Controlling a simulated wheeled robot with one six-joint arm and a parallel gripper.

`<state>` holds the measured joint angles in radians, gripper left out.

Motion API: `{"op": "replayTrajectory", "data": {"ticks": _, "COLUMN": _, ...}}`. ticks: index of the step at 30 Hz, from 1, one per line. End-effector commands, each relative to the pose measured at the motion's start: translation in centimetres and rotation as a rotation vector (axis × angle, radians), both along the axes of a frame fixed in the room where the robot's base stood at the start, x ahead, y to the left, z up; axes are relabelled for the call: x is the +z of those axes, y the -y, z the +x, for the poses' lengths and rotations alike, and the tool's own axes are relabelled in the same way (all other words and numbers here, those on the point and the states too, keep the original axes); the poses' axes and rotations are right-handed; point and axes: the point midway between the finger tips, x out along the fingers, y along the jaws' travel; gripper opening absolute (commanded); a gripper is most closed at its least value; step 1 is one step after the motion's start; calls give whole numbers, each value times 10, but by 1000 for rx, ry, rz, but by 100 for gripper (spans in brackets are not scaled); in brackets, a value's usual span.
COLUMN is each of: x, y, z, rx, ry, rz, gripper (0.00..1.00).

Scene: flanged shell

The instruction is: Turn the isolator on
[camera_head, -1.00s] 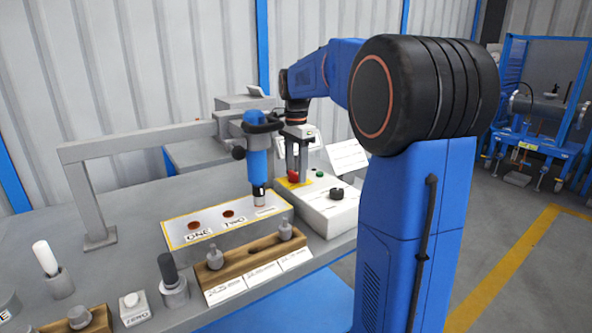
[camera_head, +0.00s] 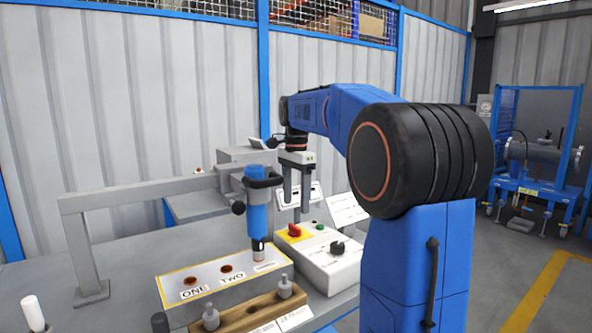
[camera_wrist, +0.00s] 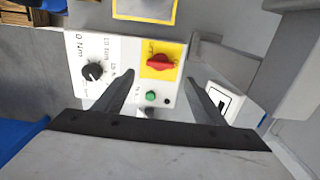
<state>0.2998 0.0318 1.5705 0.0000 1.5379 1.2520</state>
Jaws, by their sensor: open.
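The isolator is a red rotary handle (camera_head: 295,230) on a yellow plate, on top of a white control box (camera_head: 322,262). In the wrist view the red handle (camera_wrist: 160,62) lies roughly crosswise in the picture, and the lettering on its yellow plate (camera_wrist: 150,47) is too small to read. My gripper (camera_head: 296,205) is open and empty, pointing down above the handle and apart from it. In the wrist view its two fingers (camera_wrist: 160,77) stand to the left and right of the handle.
The box also carries a green button (camera_wrist: 151,96) and a black knob (camera_wrist: 93,71). A blue cylindrical tool (camera_head: 257,215) stands on the box marked ONE and TWO (camera_head: 215,298), left of my gripper. A white sign (camera_head: 346,208) stands behind the control box.

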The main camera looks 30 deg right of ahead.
Motion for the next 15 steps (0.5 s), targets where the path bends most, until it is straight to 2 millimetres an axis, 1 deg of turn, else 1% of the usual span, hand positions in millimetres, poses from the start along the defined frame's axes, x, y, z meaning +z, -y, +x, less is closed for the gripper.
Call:
{"op": "replayTrajectory", "data": {"ticks": 1, "x": 10, "y": 0, "z": 0, "rx": 0, "ry": 2, "rz": -1, "gripper": 64}}
{"op": "replayTrajectory", "data": {"ticks": 3, "x": 24, "y": 0, "z": 1, "rx": 0, "ry": 2, "rz": -1, "gripper": 64}}
{"op": "replayTrajectory", "data": {"ticks": 9, "x": 62, "y": 0, "z": 1, "rx": 0, "ry": 3, "rz": -1, "gripper": 64}}
{"op": "replayTrajectory", "data": {"ticks": 12, "x": 77, "y": 0, "z": 1, "rx": 0, "ry": 2, "rz": -1, "gripper": 64}}
{"op": "replayTrajectory", "data": {"ticks": 15, "x": 88, "y": 0, "z": 1, "rx": 0, "ry": 1, "rz": 0, "gripper": 64}}
